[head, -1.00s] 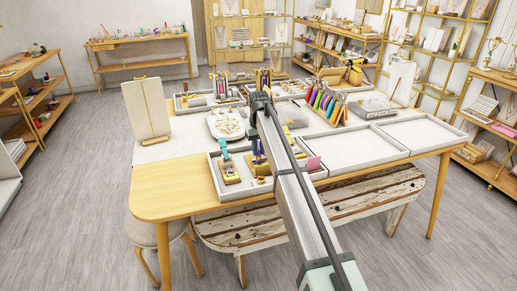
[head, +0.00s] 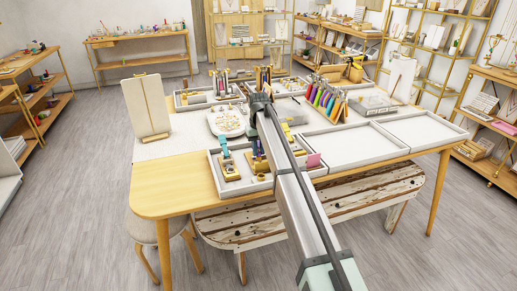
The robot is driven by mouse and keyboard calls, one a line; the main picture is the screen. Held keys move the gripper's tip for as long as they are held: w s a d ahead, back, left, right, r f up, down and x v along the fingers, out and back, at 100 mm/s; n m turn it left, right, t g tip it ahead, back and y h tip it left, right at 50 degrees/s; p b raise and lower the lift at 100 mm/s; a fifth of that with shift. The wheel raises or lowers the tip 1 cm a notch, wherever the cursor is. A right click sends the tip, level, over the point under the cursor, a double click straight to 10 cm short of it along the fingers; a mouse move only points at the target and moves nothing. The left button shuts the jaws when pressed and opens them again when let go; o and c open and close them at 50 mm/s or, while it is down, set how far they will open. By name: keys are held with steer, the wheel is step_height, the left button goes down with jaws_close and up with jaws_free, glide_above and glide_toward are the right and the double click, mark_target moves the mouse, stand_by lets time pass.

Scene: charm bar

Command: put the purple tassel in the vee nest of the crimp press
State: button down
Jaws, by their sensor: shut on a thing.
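My gripper (head: 257,141) hangs below the end of my arm, over the front tray on the table. It is shut on a small dark purple thing, which looks like the purple tassel (head: 257,150). The tassel is right at a brass-coloured fixture (head: 258,166) in the tray, which may be the crimp press. The vee nest is too small and too covered to make out, and I cannot tell whether the tassel touches it. A second brass fixture with a teal top (head: 229,166) stands just to the left.
A white plate (head: 227,122) of small parts lies behind. Two empty trays (head: 340,142) lie at the right.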

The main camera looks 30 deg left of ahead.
steer(key=shift+f, duration=0.65)
stand_by(1.3)
steer(key=c, duration=0.9)
jaws_free()
step_height(320, 180, up, 14)
steer(key=shift+f, duration=0.1)
